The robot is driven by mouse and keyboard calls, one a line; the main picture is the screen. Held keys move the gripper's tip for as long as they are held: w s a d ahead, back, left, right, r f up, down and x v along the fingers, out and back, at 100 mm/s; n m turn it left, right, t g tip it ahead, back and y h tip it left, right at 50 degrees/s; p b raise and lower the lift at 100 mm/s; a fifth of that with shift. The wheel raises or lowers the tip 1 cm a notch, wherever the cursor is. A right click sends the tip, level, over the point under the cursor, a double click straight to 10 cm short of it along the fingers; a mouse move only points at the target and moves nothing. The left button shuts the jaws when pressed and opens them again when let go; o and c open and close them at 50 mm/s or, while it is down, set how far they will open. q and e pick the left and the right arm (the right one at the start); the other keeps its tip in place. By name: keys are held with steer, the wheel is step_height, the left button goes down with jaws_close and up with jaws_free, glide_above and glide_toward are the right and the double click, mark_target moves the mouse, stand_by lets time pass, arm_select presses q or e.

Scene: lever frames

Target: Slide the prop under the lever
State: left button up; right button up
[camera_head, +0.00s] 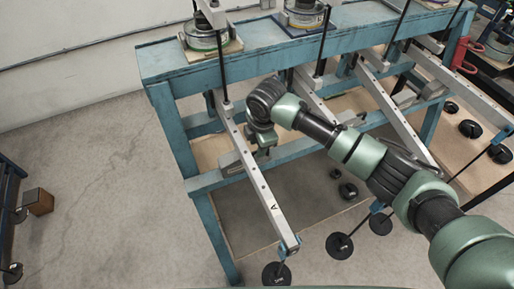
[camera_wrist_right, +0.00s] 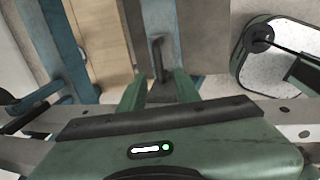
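The lever (camera_head: 262,190) marked A is a long pale grey bar with holes, sloping down from the left end of the blue frame. A grey block that looks like the prop (camera_head: 230,170) sits at the lever's left side, partly hidden by it. My right gripper (camera_head: 262,152) is by the lever's right side, near the block. In the right wrist view, my green gripper fingers (camera_wrist_right: 160,88) stand apart. A thin dark upright handle (camera_wrist_right: 157,60) shows just beyond the gap between them. Contact cannot be told. My left gripper is not in view.
The blue frame (camera_head: 180,65) has more levers to the right. Black weights hang at the lever ends, and other weights (camera_head: 348,190) lie below. A brown box (camera_head: 38,202) is at the far left.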

steer(key=shift+s+r+b, duration=0.15)
steer(key=shift+s+r, duration=0.05)
steer(key=shift+r, duration=0.7)
steer(key=shift+s+r+b, duration=0.15)
steer(key=shift+r, duration=0.8)
steer(key=shift+s+r+b, duration=0.15)
steer(key=shift+s+r, duration=0.05)
steer(key=shift+r, duration=0.7)
